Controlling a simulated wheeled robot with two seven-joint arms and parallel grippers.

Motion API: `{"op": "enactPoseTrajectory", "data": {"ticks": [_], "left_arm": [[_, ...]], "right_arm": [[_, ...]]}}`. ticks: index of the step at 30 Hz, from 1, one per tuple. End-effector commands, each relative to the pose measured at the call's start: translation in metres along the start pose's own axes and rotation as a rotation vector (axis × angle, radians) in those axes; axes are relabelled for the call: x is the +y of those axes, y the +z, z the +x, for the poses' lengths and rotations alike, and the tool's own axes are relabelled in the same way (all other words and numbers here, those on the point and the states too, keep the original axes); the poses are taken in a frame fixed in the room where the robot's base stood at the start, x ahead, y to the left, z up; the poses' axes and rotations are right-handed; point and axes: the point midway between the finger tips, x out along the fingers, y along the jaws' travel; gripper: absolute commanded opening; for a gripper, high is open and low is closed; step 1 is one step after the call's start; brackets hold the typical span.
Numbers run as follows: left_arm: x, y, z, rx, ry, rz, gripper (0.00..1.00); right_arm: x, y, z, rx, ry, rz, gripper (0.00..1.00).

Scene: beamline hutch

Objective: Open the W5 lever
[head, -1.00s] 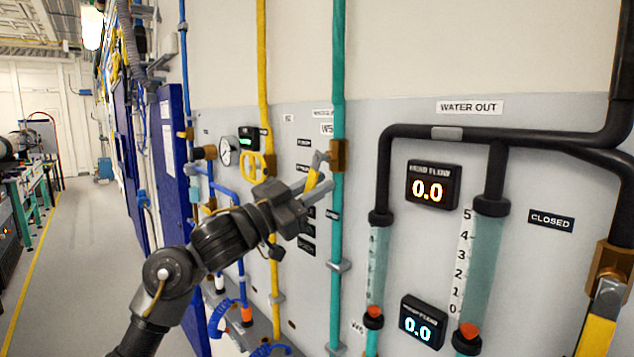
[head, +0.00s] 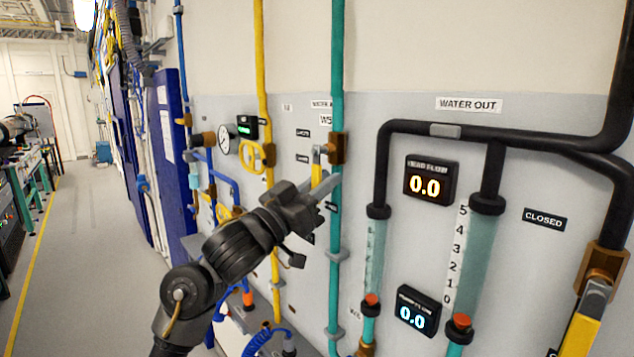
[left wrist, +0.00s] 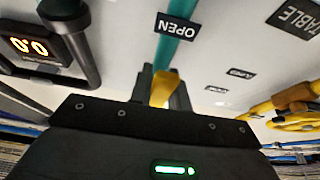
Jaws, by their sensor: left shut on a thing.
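The W5 lever (head: 317,163) has a yellow handle on a brass valve body (head: 338,149) on the green vertical pipe, below the W5 label (head: 326,119). In the head view the handle hangs close beside the pipe and looks nearly upright. My left gripper (head: 325,186) is shut on the handle's lower part, coming from the lower left. In the left wrist view the yellow handle (left wrist: 162,88) shows between the fingers, in front of the green pipe (left wrist: 169,50). An OPEN label (left wrist: 177,27) appears upside down there. My right gripper is not in view.
A yellow pipe with a yellow handwheel (head: 258,156) and a gauge (head: 228,139) stand left of the lever. Black pipes (head: 384,165) and flow displays (head: 430,181) are to the right. Another yellow lever (head: 583,325) is at the lower right. The aisle floor (head: 95,260) is clear.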

Motion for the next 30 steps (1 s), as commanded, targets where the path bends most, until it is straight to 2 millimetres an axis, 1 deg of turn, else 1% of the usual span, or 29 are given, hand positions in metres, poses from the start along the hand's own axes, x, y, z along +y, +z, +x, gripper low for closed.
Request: {"op": "enactPoseTrajectory", "data": {"ticks": [1, 5, 6, 10, 11, 19, 22, 26, 30], "left_arm": [[0.002, 0.003, 0.000, -0.005, 0.004, -0.004, 0.00], [0.002, 0.004, 0.001, -0.006, 0.005, -0.004, 0.00], [0.002, 0.004, 0.001, -0.006, 0.005, -0.004, 0.21], [0.002, 0.003, 0.000, -0.004, 0.004, -0.002, 0.38], [0.001, 0.003, 0.000, -0.004, 0.003, -0.002, 0.40], [0.000, 0.001, -0.002, -0.002, 0.000, 0.000, 0.40], [-0.001, 0.003, -0.009, -0.002, -0.001, 0.002, 0.40], [0.000, 0.004, -0.030, -0.001, 0.000, 0.004, 0.40], [0.000, 0.005, -0.059, -0.002, 0.000, 0.004, 0.40]], "right_arm": [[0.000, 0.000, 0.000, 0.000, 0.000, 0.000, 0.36], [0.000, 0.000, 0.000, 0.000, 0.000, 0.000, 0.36], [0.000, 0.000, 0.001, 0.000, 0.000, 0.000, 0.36], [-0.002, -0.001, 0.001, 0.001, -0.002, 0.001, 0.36], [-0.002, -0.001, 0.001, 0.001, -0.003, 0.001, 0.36], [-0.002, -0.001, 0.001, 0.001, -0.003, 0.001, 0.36], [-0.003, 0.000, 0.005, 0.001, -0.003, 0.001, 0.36], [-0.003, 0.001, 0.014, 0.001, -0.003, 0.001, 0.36], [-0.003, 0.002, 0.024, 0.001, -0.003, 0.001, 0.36]]}}
